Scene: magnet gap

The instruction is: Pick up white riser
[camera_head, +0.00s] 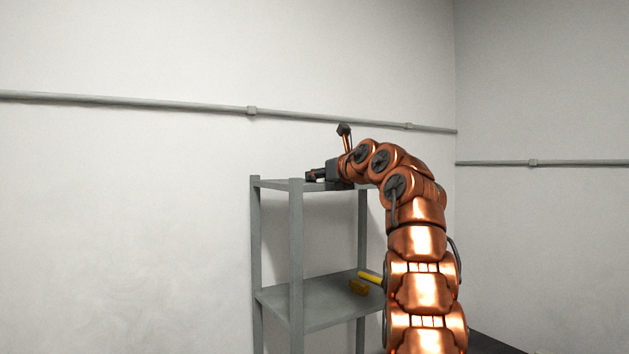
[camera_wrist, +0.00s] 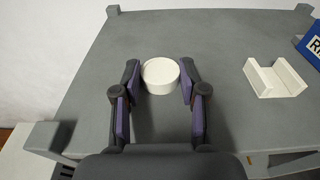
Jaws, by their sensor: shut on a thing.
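The white riser (camera_wrist: 160,75), a short round cylinder with a shallow rim, is between my fingers in the wrist view. My gripper (camera_wrist: 159,88) is shut on it, with the purple pads at its left and right sides. The riser is at the grey top shelf (camera_wrist: 215,30); whether it rests on it or is slightly lifted I cannot tell. In the head view my gripper (camera_head: 312,176) is low over the rack's top, and the riser cannot be made out there.
A white U-shaped block (camera_wrist: 275,78) stands to the right on the top shelf, with a blue lettered box (camera_wrist: 311,42) at the right edge. Corner posts rise slightly above the shelf. The lower shelf (camera_head: 310,305) holds a yellow-handled item (camera_head: 370,278) and an orange-brown one (camera_head: 358,287).

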